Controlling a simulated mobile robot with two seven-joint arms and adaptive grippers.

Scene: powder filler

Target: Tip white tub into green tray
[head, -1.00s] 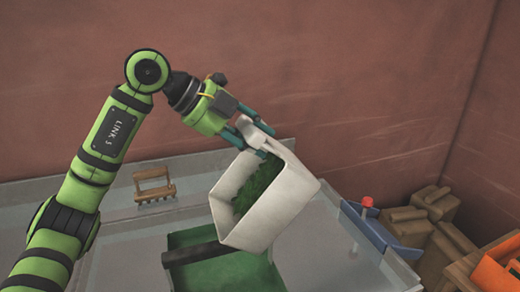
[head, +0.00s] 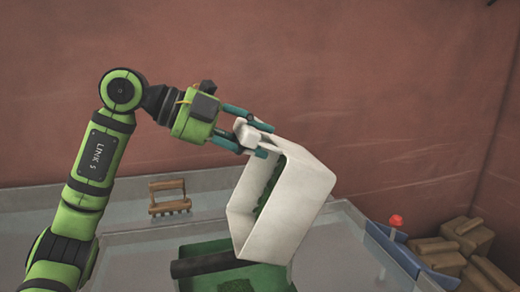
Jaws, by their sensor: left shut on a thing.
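The white tub (head: 297,205) hangs steeply tilted above the green tray, its open mouth facing left and down. My left gripper (head: 258,143) is shut on the tub's upper end. Some green stuff (head: 265,195) shows inside the tub along its inner wall. The green tray (head: 210,250) lies below on the grey surface, partly hidden behind the tub. A darker green patch (head: 237,286) shows on the tray's floor. A dark bar (head: 202,265) runs across the tray. My right gripper is not in view.
A small wooden rack (head: 169,197) stands at the back left. A blue piece with a red knob (head: 396,221) is at the right, beside several brown blocks (head: 467,236). A reddish wall rises behind.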

